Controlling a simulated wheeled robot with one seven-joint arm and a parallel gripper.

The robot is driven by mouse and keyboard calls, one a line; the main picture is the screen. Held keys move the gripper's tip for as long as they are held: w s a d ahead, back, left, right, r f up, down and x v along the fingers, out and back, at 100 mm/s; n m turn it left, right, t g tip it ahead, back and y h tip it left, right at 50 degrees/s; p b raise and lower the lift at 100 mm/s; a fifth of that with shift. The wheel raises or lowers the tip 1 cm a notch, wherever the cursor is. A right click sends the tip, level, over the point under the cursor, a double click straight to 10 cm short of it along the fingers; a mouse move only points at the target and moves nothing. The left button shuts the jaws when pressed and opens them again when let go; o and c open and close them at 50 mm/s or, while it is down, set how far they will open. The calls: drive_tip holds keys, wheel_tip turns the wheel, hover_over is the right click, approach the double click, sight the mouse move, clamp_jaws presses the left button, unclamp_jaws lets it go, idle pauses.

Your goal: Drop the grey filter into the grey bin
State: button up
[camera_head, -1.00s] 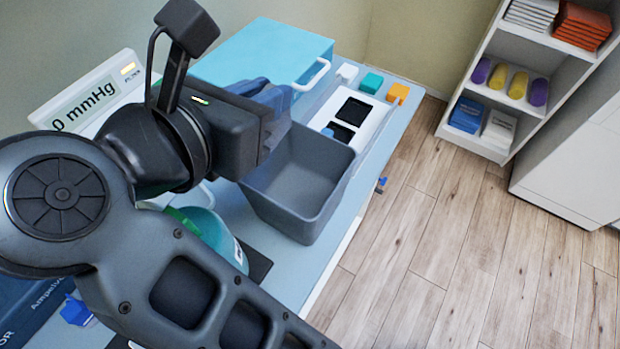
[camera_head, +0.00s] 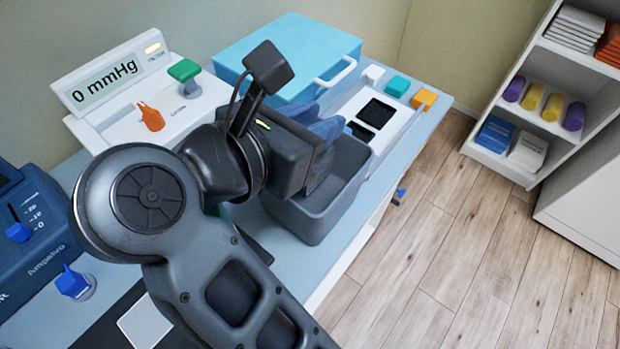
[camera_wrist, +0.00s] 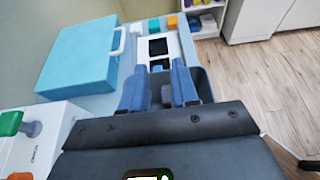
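The grey bin (camera_head: 345,195) stands on the light blue bench top near its right edge. It also shows in the wrist view (camera_wrist: 207,84), partly behind my fingers. My gripper (camera_head: 328,150) is over the bin's left and far part, with its blue fingers tilted down towards the opening. In the wrist view my gripper's fingers (camera_wrist: 160,75) stand apart. A small greyish patch shows low between them, and I cannot tell whether it is a held piece or the bin. I cannot make out the grey filter for certain in either view.
A turquoise case (camera_head: 285,60) stands behind the bin. A white tray with black insets (camera_head: 392,103) lies beyond it, with small white, green and orange blocks. A pressure display (camera_head: 105,85) and a blue device (camera_head: 30,220) are at left. Open floor lies right.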

drive_tip(key=o, duration=0.3)
drive_tip(key=shift+b+v, duration=0.7)
drive_tip(key=shift+v, duration=3.25)
drive_tip(key=shift+w+d, duration=0.1)
